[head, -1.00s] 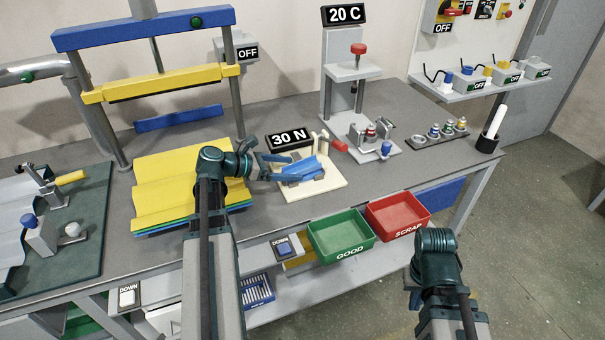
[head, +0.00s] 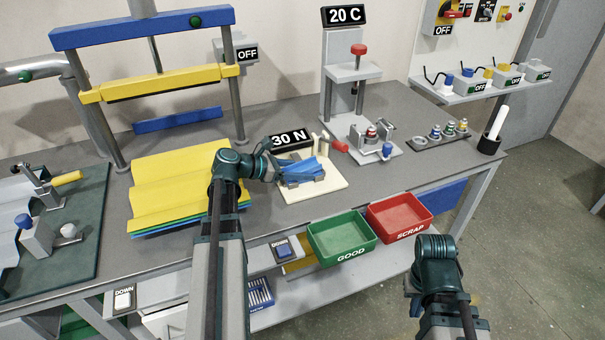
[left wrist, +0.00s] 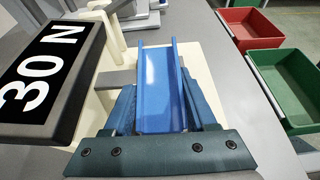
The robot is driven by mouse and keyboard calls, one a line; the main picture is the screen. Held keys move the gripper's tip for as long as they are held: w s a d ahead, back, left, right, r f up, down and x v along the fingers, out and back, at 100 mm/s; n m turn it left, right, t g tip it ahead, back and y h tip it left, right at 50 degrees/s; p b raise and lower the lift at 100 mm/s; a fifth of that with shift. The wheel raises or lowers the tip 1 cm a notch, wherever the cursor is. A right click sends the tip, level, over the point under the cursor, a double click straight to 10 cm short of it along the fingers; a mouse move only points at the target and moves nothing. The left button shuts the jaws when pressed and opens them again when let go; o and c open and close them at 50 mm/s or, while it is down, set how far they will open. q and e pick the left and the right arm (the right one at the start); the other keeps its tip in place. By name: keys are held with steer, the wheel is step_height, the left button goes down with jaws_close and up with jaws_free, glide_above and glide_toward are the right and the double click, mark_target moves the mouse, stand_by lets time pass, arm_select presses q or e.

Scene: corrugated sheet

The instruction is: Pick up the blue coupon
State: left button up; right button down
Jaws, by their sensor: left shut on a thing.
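The blue coupon (head: 300,168) is a small corrugated piece at the cream clamp fixture (head: 335,183) beside the 30 N display. In the left wrist view the coupon (left wrist: 158,88) lies lengthwise between my two fingers. My left gripper (head: 290,172) has come in from the left and is shut on the coupon, over the fixture. The left wrist view shows the gripper's fingers (left wrist: 163,112) along both sides of it. I cannot tell whether the coupon still touches the fixture. My right gripper's jaws are not visible; only the dark wrist of my right arm shows at the lower right.
The 30 N display (head: 291,139) stands close behind the fixture. The green GOOD bin (head: 342,256) and red SCRAP bin (head: 428,229) hang at the table's front edge. Stacked yellow sheets (head: 165,185) lie left of my arm. A press with a red knob (head: 359,49) stands behind.

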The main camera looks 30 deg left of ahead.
arm_select(q)
steer(key=shift+c, duration=0.6)
steer(key=shift+r, duration=0.1)
arm_select(e)
steer(key=shift+r, duration=0.1)
